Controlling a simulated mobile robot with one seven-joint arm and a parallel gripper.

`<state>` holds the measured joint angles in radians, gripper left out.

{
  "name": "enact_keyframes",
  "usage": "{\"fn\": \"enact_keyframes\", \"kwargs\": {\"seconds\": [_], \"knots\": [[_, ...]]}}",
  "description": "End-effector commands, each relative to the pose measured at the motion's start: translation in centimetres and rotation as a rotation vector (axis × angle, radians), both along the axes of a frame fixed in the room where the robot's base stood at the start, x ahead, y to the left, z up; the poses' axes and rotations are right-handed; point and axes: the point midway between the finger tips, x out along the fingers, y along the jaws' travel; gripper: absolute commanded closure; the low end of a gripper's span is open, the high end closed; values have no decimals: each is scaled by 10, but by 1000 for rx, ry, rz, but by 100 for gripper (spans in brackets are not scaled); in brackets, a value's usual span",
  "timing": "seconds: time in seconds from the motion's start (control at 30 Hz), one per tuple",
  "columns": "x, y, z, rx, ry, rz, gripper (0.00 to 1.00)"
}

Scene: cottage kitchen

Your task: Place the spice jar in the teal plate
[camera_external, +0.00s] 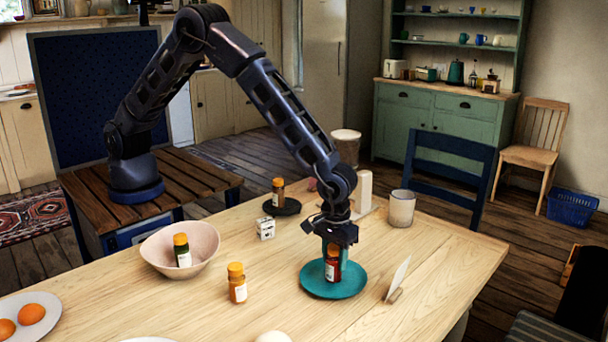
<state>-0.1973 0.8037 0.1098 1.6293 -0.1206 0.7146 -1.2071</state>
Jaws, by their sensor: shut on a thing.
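The teal plate (315,287) lies on the wooden table, right of the middle. A spice jar with dark red contents and a pale label (332,270) is upright over the plate's middle. My gripper (335,246) points down and is shut on this jar from above, hiding its top. The jar's base is at the plate's surface or just above it; I cannot tell if they touch. Other spice jars show: one with an orange lid (237,284) on the table, one in the pink bowl (182,252), one on a dark dish (278,190).
The pink bowl (206,243) is on the left. A small white box (265,228) is left of my arm. A tilted white card on a stand (398,278) is close right of the plate. A beige cup (402,208) is behind it. The table's right end is clear.

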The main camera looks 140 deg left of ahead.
Motion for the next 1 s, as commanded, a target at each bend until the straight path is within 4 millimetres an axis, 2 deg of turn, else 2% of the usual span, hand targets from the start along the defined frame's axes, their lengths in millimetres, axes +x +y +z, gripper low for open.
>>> {"fn": "enact_keyframes", "kwargs": {"seconds": [0.07,0.1,0.2,0.57,0.73,1.0], "knots": [[0,0,-2,0,1,0,87],[0,0,-2,0,1,0,55],[0,0,-2,0,1,0,39],[0,0,3,0,-1,0,39],[1,0,24,1,-2,0,39],[1,0,77,1,-2,0,39]]}}
